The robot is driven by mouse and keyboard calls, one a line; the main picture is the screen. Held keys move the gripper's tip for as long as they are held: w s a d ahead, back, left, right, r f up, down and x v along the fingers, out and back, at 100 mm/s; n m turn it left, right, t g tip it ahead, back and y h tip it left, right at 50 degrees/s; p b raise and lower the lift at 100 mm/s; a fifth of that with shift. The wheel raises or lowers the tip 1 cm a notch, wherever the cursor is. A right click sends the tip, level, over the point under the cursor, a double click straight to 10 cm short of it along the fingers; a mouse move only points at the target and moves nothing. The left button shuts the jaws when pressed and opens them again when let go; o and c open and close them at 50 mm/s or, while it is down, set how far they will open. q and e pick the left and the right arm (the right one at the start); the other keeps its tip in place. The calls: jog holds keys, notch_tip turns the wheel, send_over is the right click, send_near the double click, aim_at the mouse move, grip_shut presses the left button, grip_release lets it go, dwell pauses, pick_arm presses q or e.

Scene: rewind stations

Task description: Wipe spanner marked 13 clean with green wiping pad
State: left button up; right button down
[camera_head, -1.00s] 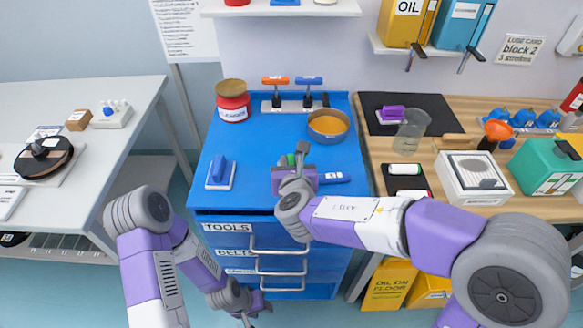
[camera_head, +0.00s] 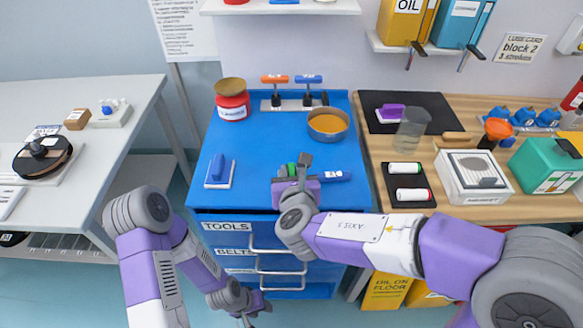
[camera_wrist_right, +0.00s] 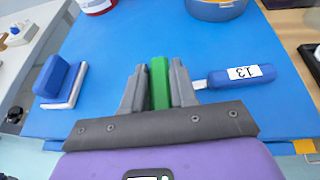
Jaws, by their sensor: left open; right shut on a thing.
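The spanner marked 13 lies on the blue cart top. Its blue handle with a white "13" label (camera_wrist_right: 243,74) points right in the right wrist view, and it also shows in the head view (camera_head: 334,176). Its metal end is mostly hidden behind my right gripper (camera_wrist_right: 158,80). That gripper, also in the head view (camera_head: 300,168), is shut on the green wiping pad (camera_wrist_right: 159,83), which stands upright between its fingers beside the spanner's shaft. Whether pad and spanner touch, I cannot tell. My left gripper (camera_head: 252,310) is open and empty, low in front of the drawers.
A blue-handled pad with a white base (camera_head: 220,172) sits at the cart's left. A red tin (camera_head: 232,103) and a round pan of amber liquid (camera_head: 328,124) stand at the back. The bench at right (camera_head: 450,112) is crowded. The middle of the cart top (camera_head: 262,150) is clear.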

aim_at(291, 162)
jog(key=shift+w+a, duration=0.2)
jog(key=shift+w, duration=1.7)
jog(key=shift+s+d+f, duration=0.1)
jog(key=shift+s, duration=0.95)
jog(key=shift+s+d, duration=0.1)
jog(key=shift+s, duration=0.9)
notch_tip(291, 162, up, 7)
jog(key=p, duration=0.6)
